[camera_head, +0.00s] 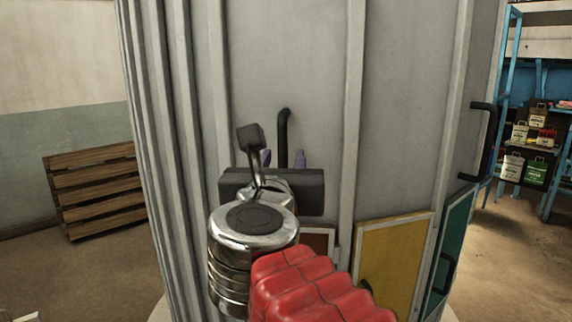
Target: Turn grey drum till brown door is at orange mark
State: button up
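The grey drum (405,110) fills the middle of the camera_head view, with upright ribs on its wall. A strip of the brown door (320,238) shows low on the drum, mostly hidden behind my arm. A yellow door (392,262) and a teal door (452,250) follow to its right. A black bar handle (283,135) stands on the drum just beyond my gripper (268,150). One dark finger pad shows left of this handle; the other finger is not clear. I cannot tell whether it touches the handle. I see no orange mark.
Another black handle (487,140) sits on the drum's right side. A wooden pallet (97,188) leans at the wall on the left. A blue shelf rack (510,95) with several cans stands at the right.

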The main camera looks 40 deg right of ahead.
jog(key=shift+v, duration=0.8)
jog(key=w+a+f+m+g+y, duration=0.1)
jog(key=a+f+m+g+y, duration=0.15)
jog(key=f+m, duration=0.65)
jog(key=w+a+f+m+g+y, duration=0.1)
jog(key=a+f+m+y, duration=0.25)
jog(key=f+m, duration=0.55)
jog(key=a+f+m+g+y, duration=0.2)
jog(key=a+f+m+y, duration=0.5)
jog(key=a+f, duration=0.6)
jog(key=shift+s+a+f+m+y, duration=0.2)
jog(key=shift+s+a+m+y, duration=0.25)
jog(key=shift+a, duration=0.65)
